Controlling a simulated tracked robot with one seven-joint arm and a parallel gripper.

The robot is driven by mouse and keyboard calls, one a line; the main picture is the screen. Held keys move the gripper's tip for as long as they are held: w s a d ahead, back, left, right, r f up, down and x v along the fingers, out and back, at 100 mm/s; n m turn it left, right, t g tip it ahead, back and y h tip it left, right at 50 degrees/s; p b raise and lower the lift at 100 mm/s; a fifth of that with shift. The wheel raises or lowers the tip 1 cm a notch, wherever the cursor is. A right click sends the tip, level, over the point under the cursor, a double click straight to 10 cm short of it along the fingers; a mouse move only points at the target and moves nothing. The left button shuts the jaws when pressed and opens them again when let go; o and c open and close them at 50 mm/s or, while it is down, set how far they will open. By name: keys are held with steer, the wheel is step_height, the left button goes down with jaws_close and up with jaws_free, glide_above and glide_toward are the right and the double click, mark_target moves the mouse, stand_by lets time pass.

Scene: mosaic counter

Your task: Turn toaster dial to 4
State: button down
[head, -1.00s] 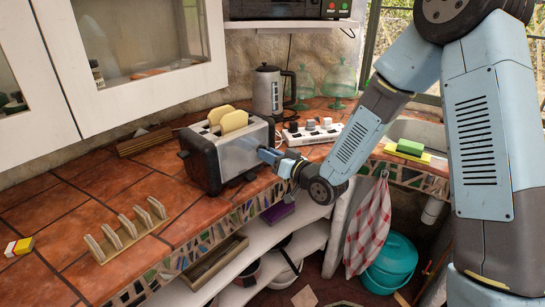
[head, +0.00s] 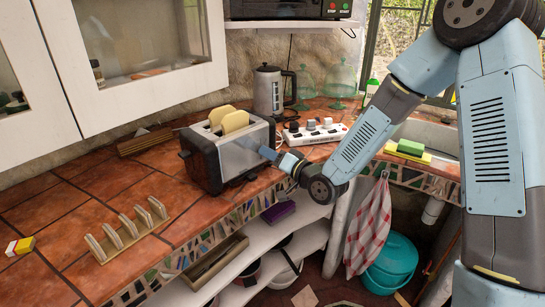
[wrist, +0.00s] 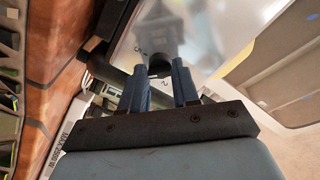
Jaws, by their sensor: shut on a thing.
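The toaster (head: 236,158) stands on the tiled counter, a dark-sided metal box with two slices of bread (head: 233,121) in its top slots. Its dark dial (wrist: 160,66) shows in the wrist view, between the two blue fingers of my gripper (wrist: 160,78). The dial's pointer cannot be made out.
A power strip (head: 308,132) and a kettle (head: 268,91) stand behind the toaster. A wooden rack (head: 126,232) lies at the front left. A sponge (head: 410,147) is at the right. The counter's mosaic edge runs below my gripper.

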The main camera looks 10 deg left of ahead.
steer(key=shift+w, duration=0.1)
steer(key=c, duration=0.8)
jaws_free()
